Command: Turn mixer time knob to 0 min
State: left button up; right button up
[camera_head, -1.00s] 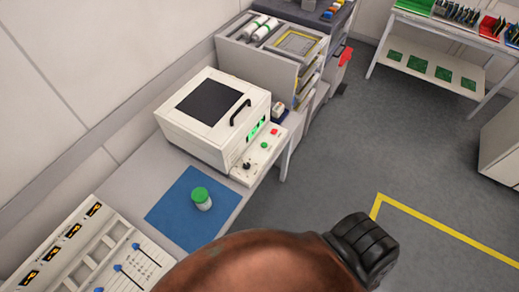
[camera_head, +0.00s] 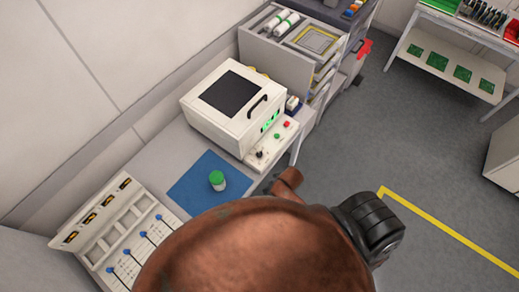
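The mixer (camera_head: 215,125) is a white box with a dark window in its lid and a black handle, standing on the bench at the upper middle. Its front shows a lit green display. A small black knob (camera_head: 259,154) sits at the near end of its control panel, with a green button (camera_head: 277,136) and a red button (camera_head: 287,124) beyond it. The knob's setting is too small to read. A copper-brown link of mine fills the lower middle, and another brown arm part shows just below the panel. No gripper fingers can be made out.
A white jar with a green lid (camera_head: 217,180) stands on a blue mat (camera_head: 188,188) in front of the mixer. A rack with blue-tipped levers (camera_head: 125,232) is at the lower left. Shelving (camera_head: 270,62) stands behind the mixer. Open floor lies to the right.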

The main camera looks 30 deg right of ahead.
jog(key=w+a+r+m+g+y+p, duration=0.1)
jog(key=w+a+r+m+p, duration=0.15)
jog(key=w+a+r, duration=0.5)
notch_tip(320, 180, up, 4)
jog(key=m+g+h, duration=0.2)
jog(key=m, duration=0.8)
send_over(259, 153)
jog(key=shift+s+a+p, duration=0.1)
jog(key=shift+s+p, duration=0.15)
jog(key=shift+p, duration=0.2)
jog(key=shift+d+f, duration=0.1)
jog(key=shift+d, duration=0.1)
jog(key=shift+f+m, duration=0.25)
jog(key=shift+f, duration=0.15)
pick_arm(q)
jog(key=r, duration=0.2)
jog(key=s+r, duration=0.1)
jog(key=r, duration=0.1)
jog(key=shift+s+d+r, duration=0.1)
jog(key=shift+s+r, duration=0.05)
pick_arm(e)
notch_tip(259, 153, down, 7)
jog(key=shift+w+r, duration=0.1)
jog(key=shift+r, duration=0.05)
jog(key=shift+c, duration=0.3)
